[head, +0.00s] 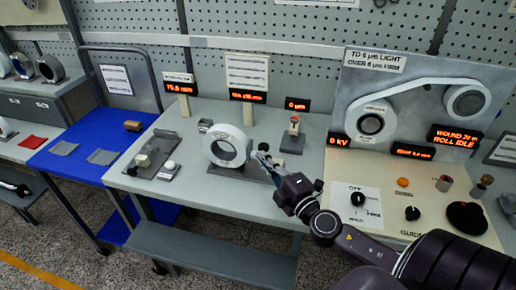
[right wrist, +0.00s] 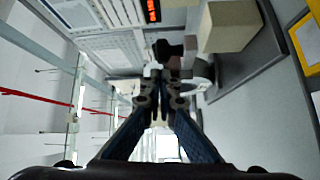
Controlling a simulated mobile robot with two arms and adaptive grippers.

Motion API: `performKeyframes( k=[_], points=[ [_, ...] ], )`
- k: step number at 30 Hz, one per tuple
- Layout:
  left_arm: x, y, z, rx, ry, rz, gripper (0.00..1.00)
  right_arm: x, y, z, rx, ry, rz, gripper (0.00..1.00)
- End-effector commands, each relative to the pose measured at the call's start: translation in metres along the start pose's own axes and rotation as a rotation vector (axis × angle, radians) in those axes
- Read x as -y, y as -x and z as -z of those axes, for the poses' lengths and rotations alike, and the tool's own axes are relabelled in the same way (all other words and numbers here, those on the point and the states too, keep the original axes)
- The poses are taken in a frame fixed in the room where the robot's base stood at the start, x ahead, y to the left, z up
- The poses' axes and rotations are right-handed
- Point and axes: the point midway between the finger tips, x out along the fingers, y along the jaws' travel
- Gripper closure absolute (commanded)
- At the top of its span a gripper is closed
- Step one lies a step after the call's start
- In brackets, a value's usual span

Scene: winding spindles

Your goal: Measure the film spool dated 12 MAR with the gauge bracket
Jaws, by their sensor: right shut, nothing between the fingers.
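A large white ring-shaped spool (head: 243,150) stands upright on a dark base on the grey bench. Several more spools (head: 50,68) stand on the rack at far left. No 12 MAR date is readable on any of them. A small red-topped device (head: 294,130) stands below a display reading 0 µm; I cannot tell whether it is the gauge bracket. My right gripper (head: 264,158) is shut and empty, just right of the white spool; I cannot tell whether it touches anything. Its closed fingers (right wrist: 166,78) show in the right wrist view. My left gripper is not in view.
A dark plate (head: 140,178) with small fittings lies on the bench's left. A blue cart (head: 75,168) with grey pads stands further left. The winding machine (head: 420,80) with a knob panel is at right. The bench front (head: 215,208) is clear.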

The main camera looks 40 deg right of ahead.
Motion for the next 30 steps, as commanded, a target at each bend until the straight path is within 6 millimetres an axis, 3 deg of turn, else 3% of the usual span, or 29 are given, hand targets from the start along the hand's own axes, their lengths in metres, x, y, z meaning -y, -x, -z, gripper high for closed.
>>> performKeyframes(
  k=[4, 11, 23, 30],
  points=[
    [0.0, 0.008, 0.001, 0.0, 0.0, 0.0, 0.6, -0.003, -0.018, 0.0, 0.001, 0.001, -0.002, 1.0],
    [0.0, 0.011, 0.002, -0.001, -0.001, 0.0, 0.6, -0.001, -0.031, 0.0, 0.001, 0.001, -0.001, 1.0],
    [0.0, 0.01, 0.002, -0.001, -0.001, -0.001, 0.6, 0.0, -0.032, -0.001, 0.0, 0.0, 0.0, 1.0],
    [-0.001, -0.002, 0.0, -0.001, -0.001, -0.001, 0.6, 0.002, -0.026, -0.011, 0.001, -0.001, -0.001, 1.0]
  ],
)
